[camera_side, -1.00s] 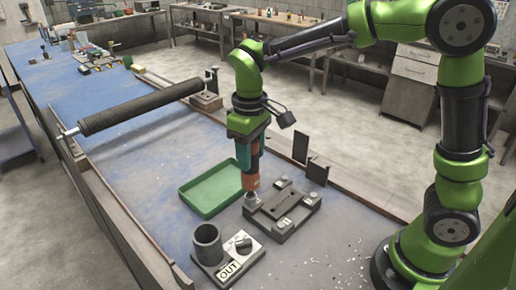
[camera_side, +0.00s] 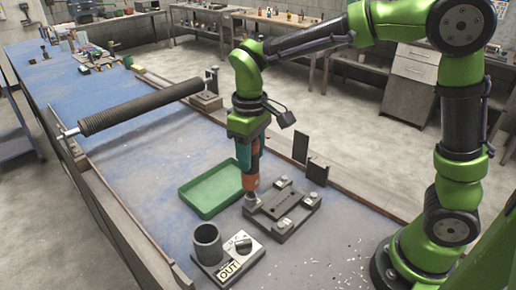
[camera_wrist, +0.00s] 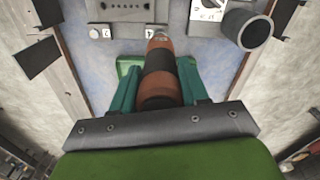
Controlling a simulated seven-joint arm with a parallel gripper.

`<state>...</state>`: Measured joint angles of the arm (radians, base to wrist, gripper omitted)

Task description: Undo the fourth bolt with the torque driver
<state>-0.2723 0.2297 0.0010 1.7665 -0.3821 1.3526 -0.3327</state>
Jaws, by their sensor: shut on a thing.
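My gripper (camera_side: 247,148) is shut on the torque driver (camera_side: 250,177), an orange-red and black tool held upright with its tip down. In the wrist view the driver (camera_wrist: 160,73) runs between the green fingers (camera_wrist: 158,92). Its tip is at the left corner of the dark fixture plate (camera_side: 290,211), over the bolt position beside the label "4" in the wrist view. The tip hides the bolt there, so I cannot tell how it sits. Pale blocks with bolts (camera_side: 285,224) show at other corners of the plate.
A green tray (camera_side: 196,200) lies just left of the driver. A dark cup (camera_side: 207,244) stands on a base with a dial and an "OUT" label (camera_side: 229,269). Dark upright plates (camera_side: 317,172) stand at the right edge.

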